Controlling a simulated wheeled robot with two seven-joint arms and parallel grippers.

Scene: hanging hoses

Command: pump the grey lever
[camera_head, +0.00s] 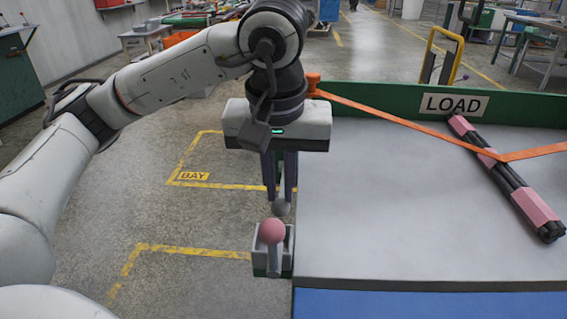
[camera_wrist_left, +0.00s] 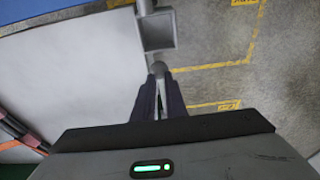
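The grey lever shows as a round grey knob (camera_head: 281,208), at the left edge of the table in the head view. It also shows in the left wrist view (camera_wrist_left: 158,68). My left gripper (camera_head: 280,199) points down with its fingers close together at the knob, one on each side, and appears shut on it. The fingers also show in the left wrist view (camera_wrist_left: 158,80). A lever with a pink ball (camera_head: 272,231) stands just in front of the grey one, over a small grey box (camera_head: 275,262). The grey lever's shaft is mostly hidden. My right gripper is not in view.
The grey table (camera_head: 400,235) has a green back rail with a LOAD sign (camera_head: 453,105). Floor left of the table, marked BAY (camera_head: 194,176), is clear.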

